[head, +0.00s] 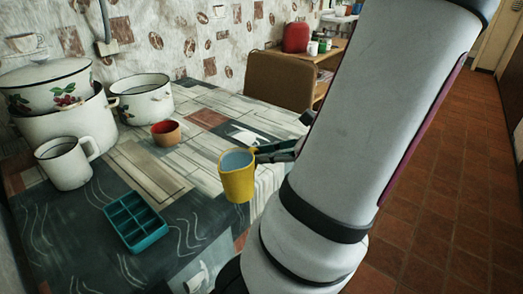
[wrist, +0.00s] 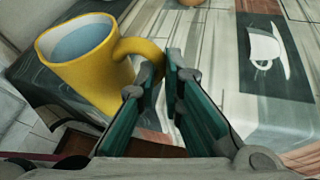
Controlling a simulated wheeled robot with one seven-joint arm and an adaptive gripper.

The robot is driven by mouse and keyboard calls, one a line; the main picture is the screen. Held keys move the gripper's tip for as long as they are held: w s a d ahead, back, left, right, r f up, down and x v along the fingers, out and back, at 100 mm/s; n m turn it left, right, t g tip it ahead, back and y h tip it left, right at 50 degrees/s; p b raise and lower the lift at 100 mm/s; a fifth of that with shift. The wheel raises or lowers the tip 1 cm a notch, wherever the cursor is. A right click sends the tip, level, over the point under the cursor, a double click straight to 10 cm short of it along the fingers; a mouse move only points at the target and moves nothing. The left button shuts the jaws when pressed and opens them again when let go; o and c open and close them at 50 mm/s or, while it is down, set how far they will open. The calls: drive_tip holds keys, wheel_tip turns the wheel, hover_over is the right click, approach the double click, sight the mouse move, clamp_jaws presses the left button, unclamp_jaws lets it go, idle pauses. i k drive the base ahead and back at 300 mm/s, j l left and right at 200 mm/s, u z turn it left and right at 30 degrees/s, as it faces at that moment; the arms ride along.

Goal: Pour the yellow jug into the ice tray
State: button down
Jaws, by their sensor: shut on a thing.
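The yellow jug (head: 238,182) is held in the air near the table's right side in the head view. It is nearly upright, with a pale blue-grey inside. My gripper (head: 262,154) is shut on its handle. In the wrist view the jug (wrist: 95,65) is at the upper left, and my gripper's fingers (wrist: 163,80) close on the yellow handle. The teal ice tray (head: 136,221) lies on the table in the head view, left of the jug and apart from it. Its compartments face up. My arm hides part of the gripper.
A white mug (head: 66,163) stands left of the tray. Enamel pots (head: 142,98) stand behind, with a small red and tan bowl (head: 166,132) in front of them. The table top between tray and jug is clear. A brown chair (head: 281,80) stands at the table's far end.

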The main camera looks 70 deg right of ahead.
sight(138, 224)
drive_tip(key=i+j+u, duration=0.1)
drive_tip(key=i+u, duration=0.15)
drive_tip(key=u, duration=0.15)
drive_tip(key=i+u, duration=0.25)
drive_tip(key=u, duration=0.15)
